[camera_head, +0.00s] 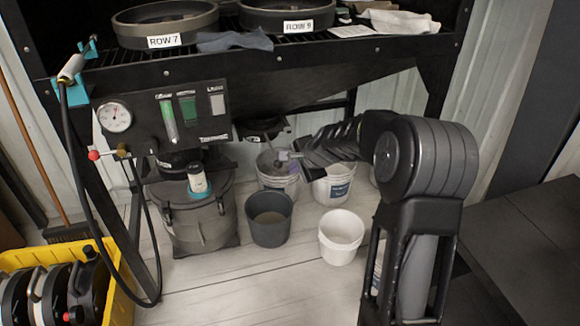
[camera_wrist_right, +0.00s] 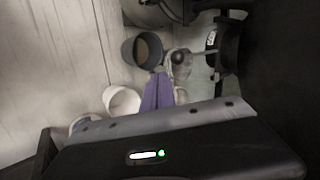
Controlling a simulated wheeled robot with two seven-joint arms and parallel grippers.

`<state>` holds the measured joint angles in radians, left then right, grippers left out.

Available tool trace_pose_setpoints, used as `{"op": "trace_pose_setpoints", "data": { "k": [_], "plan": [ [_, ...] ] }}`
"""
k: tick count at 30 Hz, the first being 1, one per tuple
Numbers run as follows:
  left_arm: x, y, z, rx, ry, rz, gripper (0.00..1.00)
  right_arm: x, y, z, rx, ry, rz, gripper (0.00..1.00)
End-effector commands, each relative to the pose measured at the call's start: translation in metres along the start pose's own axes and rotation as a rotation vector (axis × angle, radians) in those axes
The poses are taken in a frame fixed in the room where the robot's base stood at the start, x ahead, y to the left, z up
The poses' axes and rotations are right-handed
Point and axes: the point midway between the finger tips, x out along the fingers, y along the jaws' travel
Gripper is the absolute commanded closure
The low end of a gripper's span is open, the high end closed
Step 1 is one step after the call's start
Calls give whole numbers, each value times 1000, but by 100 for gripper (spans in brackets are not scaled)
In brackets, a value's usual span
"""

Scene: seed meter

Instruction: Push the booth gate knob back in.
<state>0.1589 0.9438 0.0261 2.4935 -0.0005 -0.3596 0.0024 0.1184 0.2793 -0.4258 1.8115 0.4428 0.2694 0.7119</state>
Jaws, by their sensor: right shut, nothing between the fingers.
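My right gripper (camera_head: 290,157) reaches in from the right under the black booth. Its purple fingers (camera_wrist_right: 158,92) are together and empty in the right wrist view. A dark gate fitting (camera_head: 266,128) hangs under the booth, just behind and above the fingertips. In the right wrist view a thin light rod (camera_wrist_right: 205,52) sticks out from the dark fitting (camera_wrist_right: 228,48) toward a blurred greyish knob (camera_wrist_right: 181,62), close to the fingertips. I cannot tell whether they touch. In the head view the knob is hard to separate from the gripper. My left gripper is out of view.
Below stand a dark grey bucket (camera_head: 269,222), a white bucket (camera_head: 341,236) and labelled buckets (camera_head: 334,186). A grey vacuum canister (camera_head: 196,222) stands left of them, under a gauge panel (camera_head: 166,117). A yellow crate (camera_head: 118,297) is at lower left. The floor in front is clear.

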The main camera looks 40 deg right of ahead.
Motion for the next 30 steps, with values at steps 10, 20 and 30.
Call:
{"op": "trace_pose_setpoints", "data": {
  "k": [10,20,30],
  "plan": [
    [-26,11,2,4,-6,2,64,-56,-1,0,2,-1,0,100],
    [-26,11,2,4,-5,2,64,-58,1,0,1,-1,1,100],
    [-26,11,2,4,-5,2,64,-58,1,0,-5,-1,1,100]
  ]
}}
